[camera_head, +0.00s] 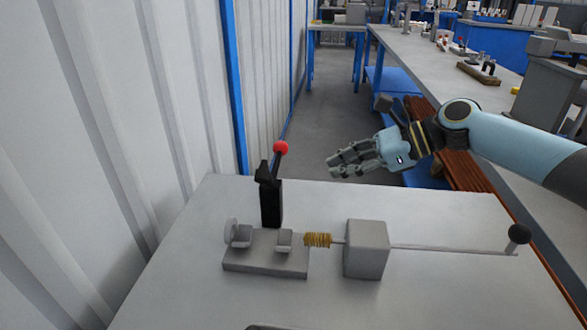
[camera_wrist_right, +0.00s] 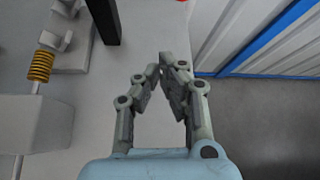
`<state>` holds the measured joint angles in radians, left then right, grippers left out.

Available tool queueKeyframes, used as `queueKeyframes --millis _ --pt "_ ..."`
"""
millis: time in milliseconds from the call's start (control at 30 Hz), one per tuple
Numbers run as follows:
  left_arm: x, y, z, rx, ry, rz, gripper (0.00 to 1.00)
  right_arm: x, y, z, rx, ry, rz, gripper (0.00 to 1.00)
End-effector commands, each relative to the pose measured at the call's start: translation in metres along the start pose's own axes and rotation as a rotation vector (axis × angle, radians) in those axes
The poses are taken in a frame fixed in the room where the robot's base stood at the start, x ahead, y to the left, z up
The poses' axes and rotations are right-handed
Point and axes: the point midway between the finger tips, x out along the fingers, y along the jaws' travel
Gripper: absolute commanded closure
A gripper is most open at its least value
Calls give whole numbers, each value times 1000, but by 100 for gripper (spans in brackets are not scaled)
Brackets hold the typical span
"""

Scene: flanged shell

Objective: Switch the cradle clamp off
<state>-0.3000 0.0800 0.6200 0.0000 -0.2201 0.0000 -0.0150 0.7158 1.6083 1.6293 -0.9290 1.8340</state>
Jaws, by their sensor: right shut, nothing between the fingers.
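The cradle clamp is a black post (camera_head: 271,201) at the back of a grey cradle base (camera_head: 265,265). Its lever stands up from the post, leaning slightly right, with a red ball knob (camera_head: 281,148) on top. In the right wrist view, the black post (camera_wrist_right: 104,18) shows at the top, and only a sliver of red is at the top edge. My right gripper (camera_head: 331,168) is to the right of the red knob, apart from it, above the table's far edge. It is shut and empty; its fingers (camera_wrist_right: 161,72) also show in the right wrist view. My left gripper is out of view.
A yellow-brown coil (camera_head: 317,240) on a rod joins a grey block (camera_head: 366,249); the rod runs right to a black ball (camera_head: 519,234). A corrugated wall (camera_head: 110,120) stands left. A long bench (camera_head: 435,62) is behind right.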

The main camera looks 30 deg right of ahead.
Motion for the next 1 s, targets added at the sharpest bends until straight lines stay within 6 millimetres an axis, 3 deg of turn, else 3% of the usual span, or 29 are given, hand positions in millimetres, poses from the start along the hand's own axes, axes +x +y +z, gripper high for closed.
queueKeyframes --millis 267,667,800,1000 --pt "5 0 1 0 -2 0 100 19 0 0 1 -5 0 100" --pt "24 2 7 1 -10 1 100 102 0 -1 2 -4 1 100" --pt "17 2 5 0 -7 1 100 93 0 21 -4 0 -1 100" --pt "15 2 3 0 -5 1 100 88 0 36 -1 0 0 100"
